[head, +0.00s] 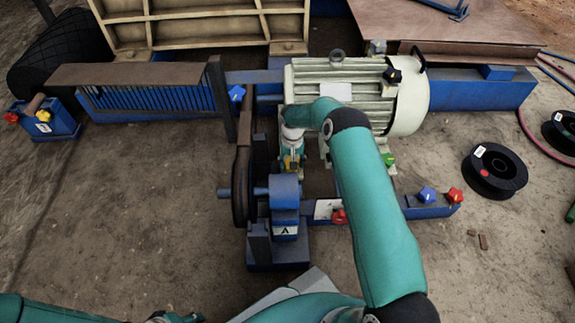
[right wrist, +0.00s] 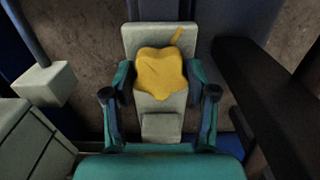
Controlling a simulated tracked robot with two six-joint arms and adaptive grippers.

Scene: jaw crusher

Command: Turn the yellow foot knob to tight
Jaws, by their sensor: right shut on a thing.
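The yellow foot knob (right wrist: 160,72) sits on a pale grey plate (right wrist: 145,37) in the right wrist view. It has a lobed shape, and a short yellow pointer (right wrist: 178,35) shows beyond it, towards the upper right. My right gripper (right wrist: 161,80) has one finger on each side of the knob and is shut on it. In the head view my right gripper (head: 291,158) points down beside the motor, and my arm and gripper hide most of the knob. My left gripper (head: 175,318) is partly cut off at the bottom edge; its jaws are unclear.
The cream motor (head: 345,95) stands close to my right gripper. The belt wheel (head: 243,185) is to its left. Other knobs are near: blue (head: 237,93), black (head: 392,75), green (head: 388,159) and red (head: 339,216). Black spools (head: 495,171) lie on the right floor.

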